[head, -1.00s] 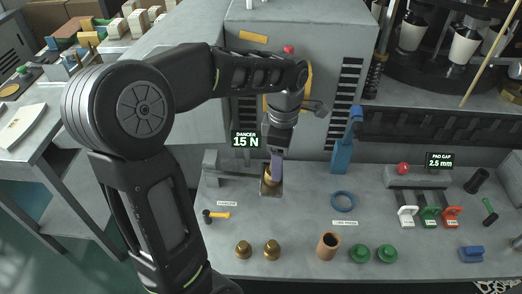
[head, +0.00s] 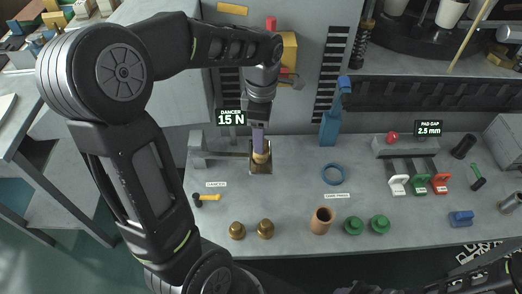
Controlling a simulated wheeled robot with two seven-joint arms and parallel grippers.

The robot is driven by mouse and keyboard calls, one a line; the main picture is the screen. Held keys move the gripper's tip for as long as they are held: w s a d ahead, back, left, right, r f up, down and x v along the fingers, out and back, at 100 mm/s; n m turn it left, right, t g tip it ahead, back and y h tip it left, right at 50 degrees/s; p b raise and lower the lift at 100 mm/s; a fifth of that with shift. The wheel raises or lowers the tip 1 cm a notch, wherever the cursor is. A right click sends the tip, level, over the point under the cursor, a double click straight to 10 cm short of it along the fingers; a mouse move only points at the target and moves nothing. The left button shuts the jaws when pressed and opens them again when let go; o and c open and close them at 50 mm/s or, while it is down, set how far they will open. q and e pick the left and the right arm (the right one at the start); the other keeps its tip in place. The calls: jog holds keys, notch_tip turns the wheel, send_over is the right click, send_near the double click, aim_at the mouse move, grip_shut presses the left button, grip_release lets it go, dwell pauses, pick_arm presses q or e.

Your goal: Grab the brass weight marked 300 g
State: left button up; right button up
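A brass weight (head: 261,159) stands on a small dark square pan (head: 261,170) below the "DANCER 15 N" sign. Two more brass weights, one left (head: 237,230) and one right (head: 265,228), stand near the bench's front edge. I cannot read a 300 g mark on any of them. My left gripper (head: 259,145) points down with its purple-grey fingers at the top of the weight on the pan. The fingers are seen edge-on, so I cannot tell whether they grip it. My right gripper is not visible; dark arm parts show at the bottom right.
A blue lever (head: 330,127) stands behind. Red, green and white clamps (head: 420,184) sit to the right.

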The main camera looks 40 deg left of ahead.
pick_arm(q)
notch_tip(320, 180, down, 5)
jog(key=shift+f+p, duration=0.1)
jog(key=shift+p, duration=0.25)
jog(key=shift+c, duration=0.5)
grip_shut()
dwell(0.7)
